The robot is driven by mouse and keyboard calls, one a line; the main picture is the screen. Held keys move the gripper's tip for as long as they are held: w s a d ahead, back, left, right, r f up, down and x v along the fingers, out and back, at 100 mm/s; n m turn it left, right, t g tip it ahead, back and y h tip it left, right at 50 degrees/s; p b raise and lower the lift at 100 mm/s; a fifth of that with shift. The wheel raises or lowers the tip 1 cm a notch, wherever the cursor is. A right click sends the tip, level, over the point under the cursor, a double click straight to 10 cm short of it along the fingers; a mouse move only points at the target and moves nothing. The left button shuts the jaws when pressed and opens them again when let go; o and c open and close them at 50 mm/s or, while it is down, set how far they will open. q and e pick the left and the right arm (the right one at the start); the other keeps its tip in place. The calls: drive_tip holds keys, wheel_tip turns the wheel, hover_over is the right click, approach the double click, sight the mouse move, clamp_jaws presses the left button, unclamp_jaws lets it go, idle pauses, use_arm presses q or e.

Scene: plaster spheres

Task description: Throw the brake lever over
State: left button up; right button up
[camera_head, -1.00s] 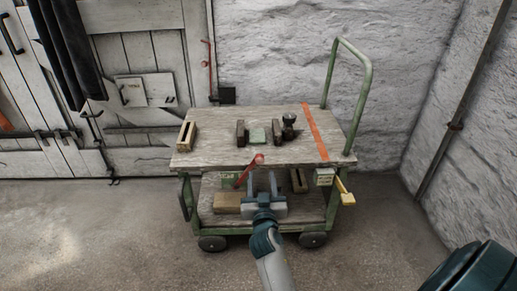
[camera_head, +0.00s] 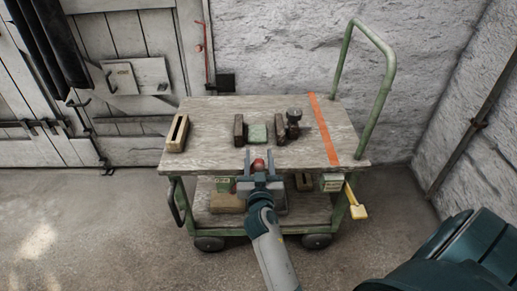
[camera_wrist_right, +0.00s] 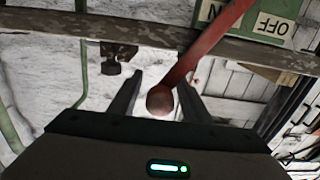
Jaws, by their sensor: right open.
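The red brake lever (camera_wrist_right: 210,52) has a round knob at its end and slants down from the upper right in the wrist view. A green ON/OFF plate (camera_wrist_right: 262,18) is beside it. In the head view the lever's red knob (camera_head: 259,164) shows at the cart's front edge; most of its shaft is hidden behind my gripper. My right gripper (camera_head: 259,162) is open with the knob between its fingers. In the wrist view the gripper (camera_wrist_right: 158,97) shows a gap on the left of the knob; contact on the right is unclear. My left gripper is out of view.
The wooden cart (camera_head: 205,108) carries several blocks and a dark knobbed piece (camera_head: 293,122). A yellow-ended handle (camera_head: 357,211) sticks out at its right front. A green push handle (camera_head: 377,100) rises at the right. The floor in front is clear.

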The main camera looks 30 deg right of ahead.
drive_tip(key=shift+w+d, duration=0.15)
drive_tip(key=shift+w, duration=0.1)
